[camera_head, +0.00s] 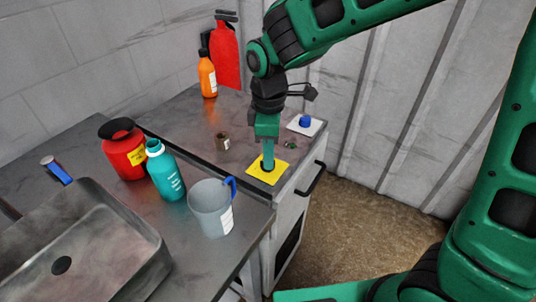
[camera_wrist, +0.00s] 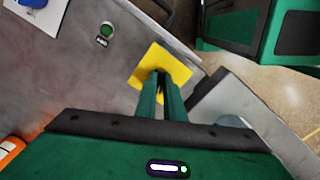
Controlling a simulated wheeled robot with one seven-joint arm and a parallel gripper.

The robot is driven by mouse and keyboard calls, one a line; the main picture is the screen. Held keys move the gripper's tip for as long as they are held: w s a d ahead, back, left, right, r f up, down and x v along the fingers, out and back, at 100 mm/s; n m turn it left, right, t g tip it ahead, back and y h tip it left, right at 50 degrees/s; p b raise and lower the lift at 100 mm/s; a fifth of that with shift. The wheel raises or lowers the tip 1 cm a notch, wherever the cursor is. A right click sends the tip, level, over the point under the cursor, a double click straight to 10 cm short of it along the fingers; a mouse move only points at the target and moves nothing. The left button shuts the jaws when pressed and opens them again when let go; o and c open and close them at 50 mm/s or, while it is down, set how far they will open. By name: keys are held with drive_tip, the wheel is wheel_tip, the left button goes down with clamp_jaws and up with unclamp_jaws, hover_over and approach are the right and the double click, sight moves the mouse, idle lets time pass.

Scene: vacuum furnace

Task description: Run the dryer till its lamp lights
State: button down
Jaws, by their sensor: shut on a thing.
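A metal-topped cabinet (camera_head: 190,122) with a black front handle (camera_head: 311,178) stands at the middle; I take it to be the dryer. On its top is a yellow plate (camera_head: 255,171), also in the wrist view (camera_wrist: 181,68). My gripper (camera_head: 267,163) points down over this plate. Its fingers (camera_wrist: 160,82) are nearly together on a small dark part at the plate's middle, mostly hidden by them. A small round green lamp (camera_wrist: 106,29) with a label beside it sits near the plate. It looks dull green, with no clear glow. It is tiny in the head view (camera_head: 290,145).
A blue knob on a white plate (camera_head: 305,121) sits behind the lamp. A grey jug (camera_head: 210,207), teal bottle (camera_head: 166,173), red container (camera_head: 123,153) and sink (camera_head: 120,235) occupy the left counter.

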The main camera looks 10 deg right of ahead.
drive_tip(key=shift+w+d+r, duration=0.1)
drive_tip(key=shift+w+d, duration=0.05)
drive_tip(key=shift+w, duration=0.05)
idle(0.4)
drive_tip(key=c, duration=1.9)
unclamp_jaws()
drive_tip(key=shift+o, duration=0.2)
drive_tip(key=shift+n, duration=0.3)
drive_tip(key=shift+s, duration=0.1)
wheel_tip(320, 180, up, 11)
drive_tip(key=shift+f, duration=0.2)
